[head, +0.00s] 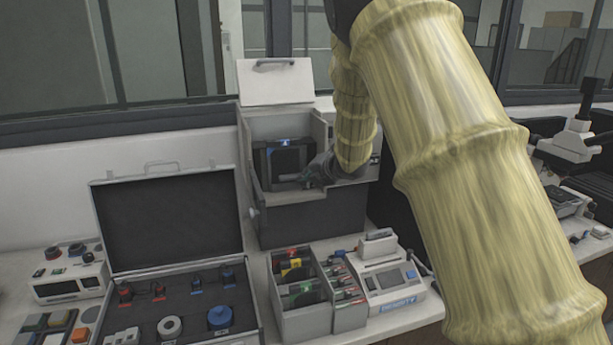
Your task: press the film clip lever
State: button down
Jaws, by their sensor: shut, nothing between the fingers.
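The mounting press (314,216) is a grey box-shaped machine at the back of the bench, with its pale lid (275,82) raised. A dark block (284,161) with a small blue part (285,141) on its top edge sits inside its opening. I cannot tell which part is the film clip lever; it may be small or hidden by my gripper. My gripper (303,178) is shut and empty, at the right front of the dark block, inside the opening. I cannot tell whether it touches anything. My arm hides the machine's right side.
An open case (170,220) with tools stands at left front. A divided bin (303,322) holds coloured items, beside a small device (388,283) with a screen. A grey control box (68,275) is at far left. A microscope (575,140) stands at right.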

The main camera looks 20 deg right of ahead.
jog(key=shift+r, duration=0.15)
jog(key=s+d+r+p, duration=0.2)
jog(key=r+p, duration=0.3)
jog(key=r, duration=0.3)
jog(key=shift+s+d+r+p, duration=0.3)
jog(key=shift+s+r, duration=0.1)
jog(key=shift+s, duration=0.15)
